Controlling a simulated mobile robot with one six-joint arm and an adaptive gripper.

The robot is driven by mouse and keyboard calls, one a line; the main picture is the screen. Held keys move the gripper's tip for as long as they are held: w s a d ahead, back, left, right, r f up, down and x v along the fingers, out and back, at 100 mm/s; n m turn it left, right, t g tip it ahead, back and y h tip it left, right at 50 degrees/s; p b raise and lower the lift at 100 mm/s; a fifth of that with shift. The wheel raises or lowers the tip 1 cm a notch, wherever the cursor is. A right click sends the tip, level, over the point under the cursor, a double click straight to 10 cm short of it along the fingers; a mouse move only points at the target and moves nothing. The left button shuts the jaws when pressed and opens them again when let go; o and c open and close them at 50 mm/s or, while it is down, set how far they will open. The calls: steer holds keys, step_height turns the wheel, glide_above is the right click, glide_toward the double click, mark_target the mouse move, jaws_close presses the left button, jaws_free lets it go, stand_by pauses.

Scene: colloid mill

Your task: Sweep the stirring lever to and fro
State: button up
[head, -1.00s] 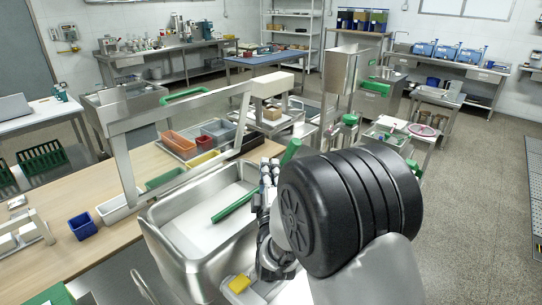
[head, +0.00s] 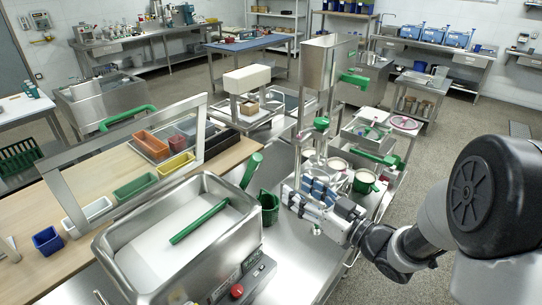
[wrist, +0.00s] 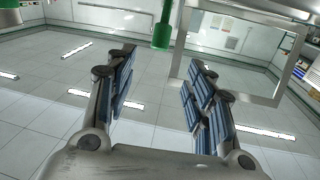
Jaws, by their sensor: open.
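A steel tank (head: 105,243) with a white filling stands at the lower left in the head view. A green bar (head: 198,223) lies slanted across the filling. A green lever handle (head: 251,170) leans up and right at the tank's right rim; I take it as the stirring lever. How it joins the bar is hidden. My gripper (head: 287,196) is right of the handle, apart from it, pointing left. In the wrist view my gripper (wrist: 158,95) has spread blue-padded fingers and nothing between them. A green cylindrical grip (wrist: 162,32), probably the lever's, shows beyond them.
A green cup (head: 268,207) stands between tank and gripper. A tall steel hopper machine (head: 326,65) with green handles stands behind my gripper. A slanted steel frame (head: 75,212) rises behind the tank. A red button (head: 237,291) is on the tank's front panel. Colored bins (head: 150,146) sit behind.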

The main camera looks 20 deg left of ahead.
mark_target(259, 165)
steer(key=b+x, duration=0.1)
steer(key=x, duration=1.6)
steer(key=shift+a+b, duration=0.15)
steer(key=shift+b, duration=0.25)
steer(key=shift+c, duration=0.3)
jaws_close()
